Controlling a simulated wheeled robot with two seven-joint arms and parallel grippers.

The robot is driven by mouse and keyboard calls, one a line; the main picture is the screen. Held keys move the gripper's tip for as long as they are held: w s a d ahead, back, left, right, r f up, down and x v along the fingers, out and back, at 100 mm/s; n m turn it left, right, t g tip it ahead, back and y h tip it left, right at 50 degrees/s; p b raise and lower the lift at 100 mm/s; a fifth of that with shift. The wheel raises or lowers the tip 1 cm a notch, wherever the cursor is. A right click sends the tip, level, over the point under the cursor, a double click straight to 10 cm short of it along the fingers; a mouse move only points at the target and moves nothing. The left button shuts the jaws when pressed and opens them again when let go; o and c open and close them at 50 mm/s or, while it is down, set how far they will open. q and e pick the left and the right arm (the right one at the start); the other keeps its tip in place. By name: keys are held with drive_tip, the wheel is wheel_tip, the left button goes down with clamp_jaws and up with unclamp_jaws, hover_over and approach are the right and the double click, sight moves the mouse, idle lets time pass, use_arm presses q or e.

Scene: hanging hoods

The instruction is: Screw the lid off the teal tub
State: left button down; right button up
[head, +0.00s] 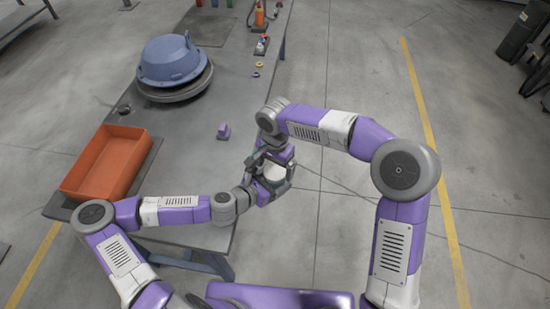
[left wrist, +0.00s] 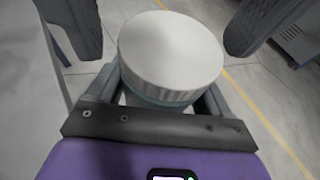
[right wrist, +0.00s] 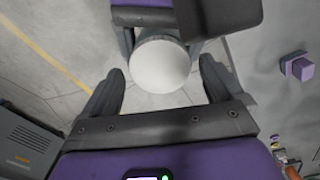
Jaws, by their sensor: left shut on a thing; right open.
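The tub has a broad white lid (left wrist: 172,50) with a ribbed rim, and a thin strip of its teal body (left wrist: 150,101) shows below it in the left wrist view. My left gripper (head: 268,184) is shut on the tub's body and holds it in the air near the table's right edge. My right gripper (head: 274,168) is open, its fingers spread apart on either side of the lid. In the right wrist view the round lid top (right wrist: 160,65) lies between and beyond these fingers, with a gap on each side. Most of the teal body is hidden.
The grey table (head: 190,165) bears an orange bin (head: 107,162), a large blue hood-like part (head: 170,60) and a small purple block (head: 223,131). Small coloured items stand at its far right edge. Open floor (head: 340,60) lies right of the table.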

drive_tip(key=shift+f, duration=0.35)
drive_tip(key=c, duration=1.1)
drive_tip(key=shift+n, duration=1.7)
drive_tip(key=o, duration=1.2)
drive_tip(key=shift+r, duration=0.1)
